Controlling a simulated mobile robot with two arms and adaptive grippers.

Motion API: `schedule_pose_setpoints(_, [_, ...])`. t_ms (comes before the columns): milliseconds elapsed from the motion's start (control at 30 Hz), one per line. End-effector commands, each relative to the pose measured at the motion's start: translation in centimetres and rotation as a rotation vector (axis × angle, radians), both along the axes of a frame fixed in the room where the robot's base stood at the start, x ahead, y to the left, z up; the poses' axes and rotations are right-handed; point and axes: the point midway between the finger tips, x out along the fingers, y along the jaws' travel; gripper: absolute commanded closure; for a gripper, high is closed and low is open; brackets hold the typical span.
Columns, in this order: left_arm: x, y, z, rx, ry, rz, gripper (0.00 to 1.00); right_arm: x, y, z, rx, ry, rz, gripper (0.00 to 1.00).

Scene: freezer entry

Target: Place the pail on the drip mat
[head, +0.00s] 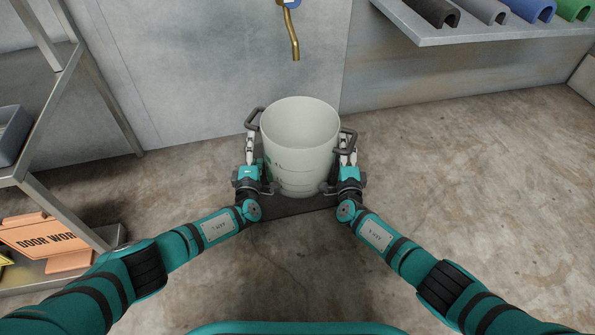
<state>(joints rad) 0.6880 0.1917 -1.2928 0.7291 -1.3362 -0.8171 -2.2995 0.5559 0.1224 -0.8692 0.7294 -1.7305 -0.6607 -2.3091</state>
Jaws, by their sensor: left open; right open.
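The pail (303,150) is a white, empty, upright bucket with a dark handle on each side and green marks low on its left wall. It appears to stand on the dark drip mat (300,208), whose front edge shows below it; the pail hides most of the mat. My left gripper (251,145) is open at the pail's left side, just under the left handle (254,118). My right gripper (346,152) is open at the right side, close to the right handle (349,138). I cannot tell whether either finger touches a handle.
A brass spout (293,38) hangs from the wall behind and above the pail. A metal rack (60,60) with an orange sign (45,236) stands left. The concrete floor to the right is clear.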

Motion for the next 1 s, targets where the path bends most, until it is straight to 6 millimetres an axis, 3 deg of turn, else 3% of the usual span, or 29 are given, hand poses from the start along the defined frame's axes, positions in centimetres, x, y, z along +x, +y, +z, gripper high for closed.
schedule_pose_setpoints(267, [-1.3, 0.1, -0.2, -0.001, 0.002, -0.001, 0.09, 0.0, -0.1, 0.0, 0.0, -0.001, -0.002, 0.17])
schedule_pose_setpoints(700, [-9.3, 0.1, -0.1, -0.001, 0.002, 0.0, 0.09, 0.0, -0.1, 0.0, 0.0, 0.0, -0.002, 0.17])
schedule_pose_setpoints(1000, [-11.9, 0.0, 0.0, 0.0, 0.0, 0.0, 0.09, -0.2, -0.1, 0.0, 0.001, 0.0, -0.001, 0.17])
